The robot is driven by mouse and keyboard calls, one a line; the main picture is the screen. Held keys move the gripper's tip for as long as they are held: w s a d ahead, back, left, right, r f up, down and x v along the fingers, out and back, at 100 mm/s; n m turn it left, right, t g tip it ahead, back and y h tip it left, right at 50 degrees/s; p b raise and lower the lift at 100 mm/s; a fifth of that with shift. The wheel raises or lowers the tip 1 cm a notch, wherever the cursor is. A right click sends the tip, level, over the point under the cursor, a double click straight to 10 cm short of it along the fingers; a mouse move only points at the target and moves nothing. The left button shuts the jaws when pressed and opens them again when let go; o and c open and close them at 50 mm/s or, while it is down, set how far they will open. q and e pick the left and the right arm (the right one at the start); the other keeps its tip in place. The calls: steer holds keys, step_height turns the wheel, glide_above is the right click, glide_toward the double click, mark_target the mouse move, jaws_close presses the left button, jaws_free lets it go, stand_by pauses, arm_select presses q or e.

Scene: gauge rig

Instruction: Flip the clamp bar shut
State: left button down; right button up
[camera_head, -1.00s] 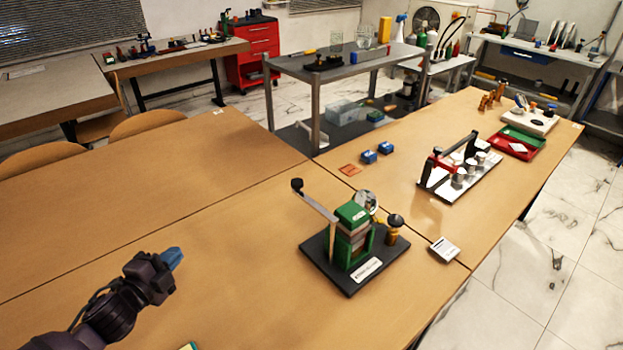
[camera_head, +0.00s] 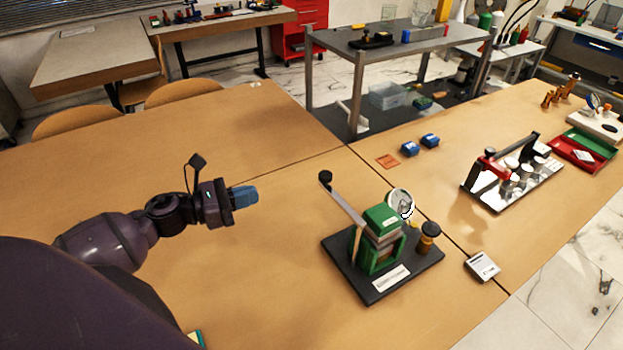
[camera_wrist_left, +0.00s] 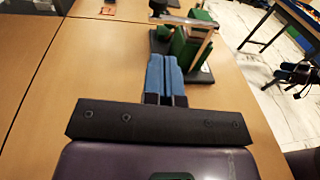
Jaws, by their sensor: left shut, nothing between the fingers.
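The gauge rig's black base (camera_head: 372,296) stands on the near table, carrying a green block (camera_head: 381,218) and a round dial (camera_head: 400,203). A silver bar (camera_head: 347,206), apparently the clamp bar, slopes up and left from the block to a black knob (camera_head: 325,177). It stands raised. My left gripper (camera_head: 245,197) is left of the knob, apart from it, with its blue fingers shut and empty. In the left wrist view the blue fingers (camera_wrist_left: 166,78) point toward the rig, and the bar (camera_wrist_left: 186,19) shows beyond their tips.
A black-capped brass piece (camera_head: 428,238) stands on the base's right side. A small white-faced box (camera_head: 482,266) lies right of the rig. Blue blocks (camera_head: 410,148) and another fixture (camera_head: 513,180) stand farther back.

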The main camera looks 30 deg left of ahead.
arm_select(q)
steer(key=shift+w, duration=0.1)
arm_select(e)
steer(key=shift+w, duration=0.35)
arm_select(q)
steer(key=p, duration=0.2)
glide_toward(319, 178)
steer(key=x, duration=0.6)
steer(key=shift+d, duration=0.1)
steer(key=shift+w+d+f, duration=0.1)
steer(key=shift+w+d, duration=0.25)
steer(key=shift+w, duration=0.1)
steer(key=shift+w+d+p, duration=0.1)
steer(key=shift+p, duration=0.2)
arm_select(e)
step_height(319, 178, up, 3)
steer(key=shift+w+r, duration=0.1)
steer(key=shift+w, duration=0.05)
steer(key=shift+w+r, duration=0.1)
steer(key=shift+w, duration=0.05)
